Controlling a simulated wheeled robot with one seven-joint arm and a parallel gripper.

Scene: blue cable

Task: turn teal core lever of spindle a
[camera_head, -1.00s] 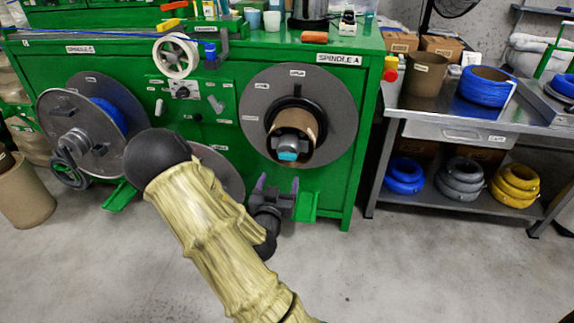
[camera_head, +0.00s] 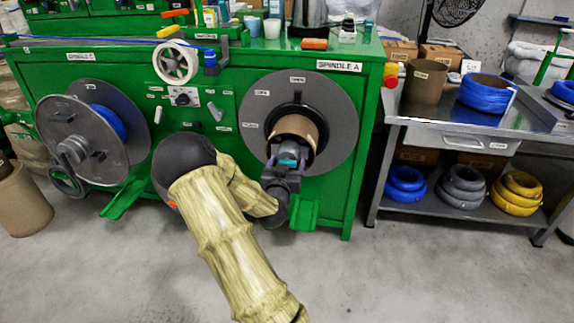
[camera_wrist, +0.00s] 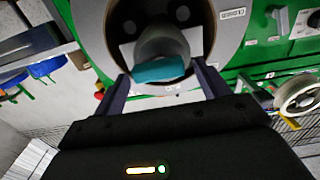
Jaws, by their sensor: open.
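The teal core lever (camera_head: 288,162) sits at the centre of spindle A, in front of a brown cardboard core (camera_head: 297,127) and a large grey disc (camera_head: 340,118). In the wrist view the teal lever (camera_wrist: 160,70) lies roughly crosswise at the front of the grey hub (camera_wrist: 160,43). My gripper (camera_head: 285,167) is at the lever in the head view, partly covering the hub. In the wrist view my gripper (camera_wrist: 160,82) is open, with one finger on each side of the lever. I cannot tell whether either finger touches it.
Spindle C (camera_head: 92,140) with blue cable stands at the left. A white cable reel (camera_head: 176,62) is above centre. A steel cart (camera_head: 450,136) with coils stands at the right. The floor (camera_head: 400,275) in front is clear.

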